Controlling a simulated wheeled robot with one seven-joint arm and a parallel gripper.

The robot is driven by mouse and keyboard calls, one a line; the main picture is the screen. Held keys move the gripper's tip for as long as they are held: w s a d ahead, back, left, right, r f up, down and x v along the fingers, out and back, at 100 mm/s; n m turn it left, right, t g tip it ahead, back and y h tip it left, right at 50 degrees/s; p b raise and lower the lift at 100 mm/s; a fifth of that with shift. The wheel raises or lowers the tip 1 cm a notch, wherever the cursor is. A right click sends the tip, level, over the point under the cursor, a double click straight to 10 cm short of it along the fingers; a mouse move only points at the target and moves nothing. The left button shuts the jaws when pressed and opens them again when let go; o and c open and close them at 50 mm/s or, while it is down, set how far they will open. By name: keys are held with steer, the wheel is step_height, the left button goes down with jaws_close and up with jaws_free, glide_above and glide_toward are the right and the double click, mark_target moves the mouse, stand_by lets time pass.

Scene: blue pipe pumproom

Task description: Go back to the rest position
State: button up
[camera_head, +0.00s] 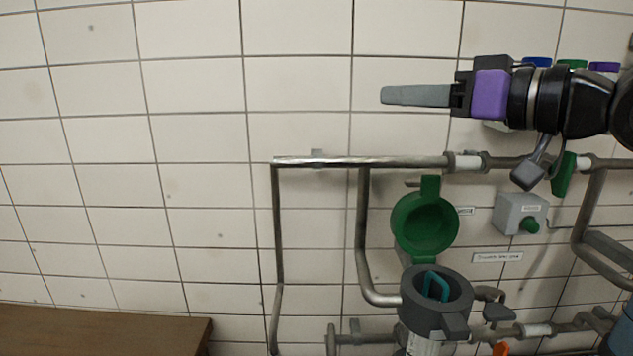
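My gripper (415,96) is at the upper right, reaching in from the right edge and pointing left in front of the tiled wall. Its grey fingers line up one behind the other from this side, so the gap between them is hidden. I see nothing held at the fingertips. Below it, a grey round housing (422,318) stands with its green lid (425,222) swung up. A teal handle-like part (436,286) shows inside the housing.
Grey pipes (365,230) run along the wall below my gripper. A green lever (564,175) and a grey box with a green knob (520,213) are at the right. A brown bench top (100,330) is at the lower left. The wall at left is bare.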

steer(key=s+d+f+m+t+h+b, duration=0.1)
steer(key=s+d+f+m+t+h, duration=0.3)
steer(key=f, duration=0.4)
steer(key=s+d+f+m+t+h+b, duration=0.1)
steer(key=s+d+f+m+t+h, duration=0.3)
steer(key=f, duration=0.5)
steer(key=s+d+f+m+t+h+b, duration=0.1)
steer(key=s+d+f+m+t+h, duration=0.1)
steer(key=d+f+m+t+h, duration=0.35)
steer(key=s+a+f+n+g+b, duration=0.1)
steer(key=s+a+f+n+g, duration=0.1)
steer(key=s+f, duration=0.9)
steer(key=s+a+f+n+g+y+b, duration=0.1)
steer(key=s+f+g, duration=0.4)
steer(key=s+f, duration=0.5)
steer(key=s+a+f+n+g+b, duration=0.2)
steer(key=s+a+f+n+g, duration=0.1)
steer(key=s+f, duration=0.8)
steer(key=s+g, duration=0.1)
steer(key=s, duration=0.1)
steer(key=shift+s+f, duration=0.3)
steer(key=shift+s, duration=0.05)
steer(key=shift+y, duration=0.25)
